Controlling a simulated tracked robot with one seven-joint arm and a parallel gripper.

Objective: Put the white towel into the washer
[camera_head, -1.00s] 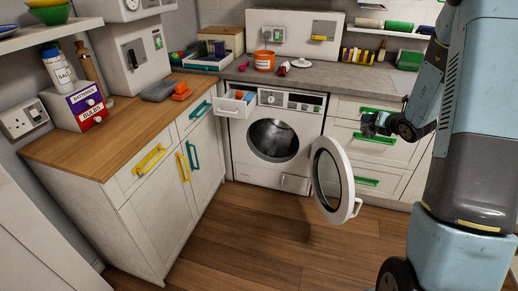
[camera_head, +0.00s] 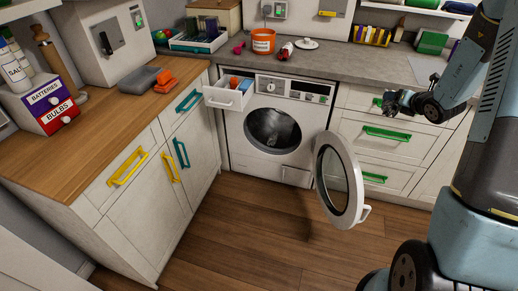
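The white washer (camera_head: 243,160) stands under the grey worktop, and its drum opening (camera_head: 273,131) faces me. Its round door (camera_head: 322,190) is swung wide open to the right. I cannot make out a white towel for certain; the drum's inside is too dark to tell what is in it. My gripper (camera_head: 388,103) is at the right, in front of the white drawers and apart from the washer. It is small and dark, so its fingers are hard to read. I see nothing clearly held in it.
The washer's detergent drawer (camera_head: 230,97) is pulled out at its top left. A wooden-topped cabinet (camera_head: 75,145) bounds the left side. An orange tub (camera_head: 263,42) stands on the worktop (camera_head: 340,62). The wooden floor (camera_head: 245,235) before the washer is clear, except where the open door juts out.

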